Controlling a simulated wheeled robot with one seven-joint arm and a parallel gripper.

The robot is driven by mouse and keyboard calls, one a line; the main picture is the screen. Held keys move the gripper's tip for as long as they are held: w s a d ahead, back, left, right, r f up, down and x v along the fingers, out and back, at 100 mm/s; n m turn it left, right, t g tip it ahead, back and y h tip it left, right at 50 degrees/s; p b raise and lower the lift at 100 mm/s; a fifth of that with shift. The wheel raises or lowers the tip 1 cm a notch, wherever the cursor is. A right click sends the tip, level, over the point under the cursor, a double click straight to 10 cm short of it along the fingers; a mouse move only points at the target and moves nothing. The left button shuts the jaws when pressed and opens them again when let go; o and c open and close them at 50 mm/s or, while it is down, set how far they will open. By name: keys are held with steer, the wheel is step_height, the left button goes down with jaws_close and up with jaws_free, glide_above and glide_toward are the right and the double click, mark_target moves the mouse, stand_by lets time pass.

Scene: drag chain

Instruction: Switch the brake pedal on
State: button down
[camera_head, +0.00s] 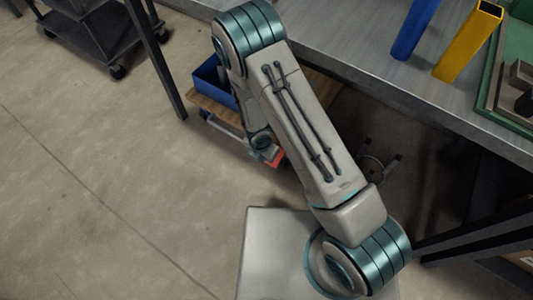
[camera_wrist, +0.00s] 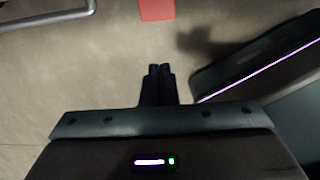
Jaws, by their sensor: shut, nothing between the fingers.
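The brake pedal appears to be the small red plate (camera_head: 279,159) low at the near end of a cart, beside the end of my arm in the head view. Its red face also shows at the top edge of the wrist view (camera_wrist: 157,10), cut off by the frame. My gripper (camera_wrist: 160,68) is shut and empty, its two dark fingertips together. It points toward the red plate, with a gap of bare floor seen between them in the picture. Whether the pedal is up or pressed down, I cannot tell.
The cart has a wooden deck (camera_head: 212,108) and a blue bin (camera_head: 211,72), partly behind my arm. A grey tube (camera_wrist: 50,18) crosses the wrist view's upper left. A metal table (camera_head: 345,40) stands behind my arm. Open floor (camera_head: 90,180) lies to the left.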

steer(key=r, duration=0.1)
steer(key=s+r+p, duration=0.1)
steer(key=r, duration=0.1)
steer(key=shift+s+a+r, duration=0.25)
steer(key=shift+a+r, duration=0.1)
steer(key=shift+a, duration=0.05)
